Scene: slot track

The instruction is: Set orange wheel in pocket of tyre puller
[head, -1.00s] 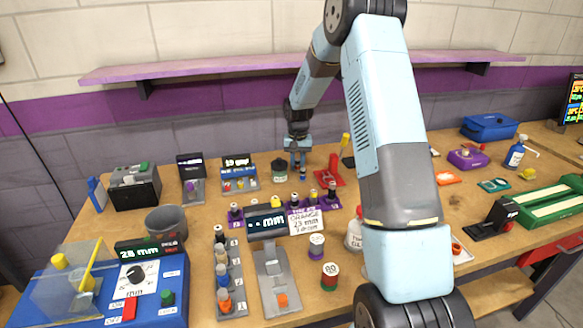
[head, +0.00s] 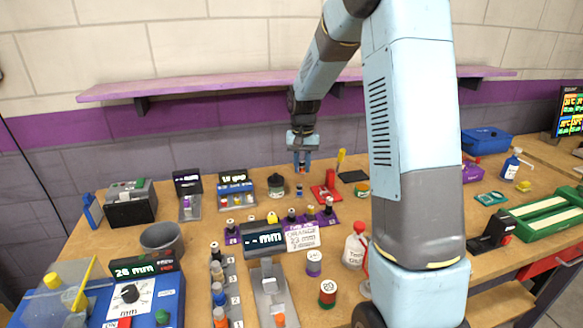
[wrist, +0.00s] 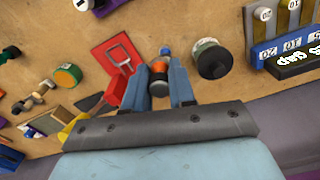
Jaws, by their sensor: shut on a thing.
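My gripper (head: 302,165) is shut on the orange wheel (wrist: 158,71), with the wheel between its two blue-grey fingers. In the head view, it hangs above the back of the bench. A small part with a blue top (wrist: 165,53) shows just past the fingertips in the wrist view. It also appears below the gripper in the head view (head: 299,191). A red fixture with an upright red block (head: 325,192), which looks like the tyre puller, stands right of the gripper. I cannot tell whether that frame is the pocket.
A dark round pot (head: 276,187) stands left of the gripper, with a blue display rack (head: 236,190) beyond it. A yellow-handled tool (head: 340,157) is behind the red fixture.

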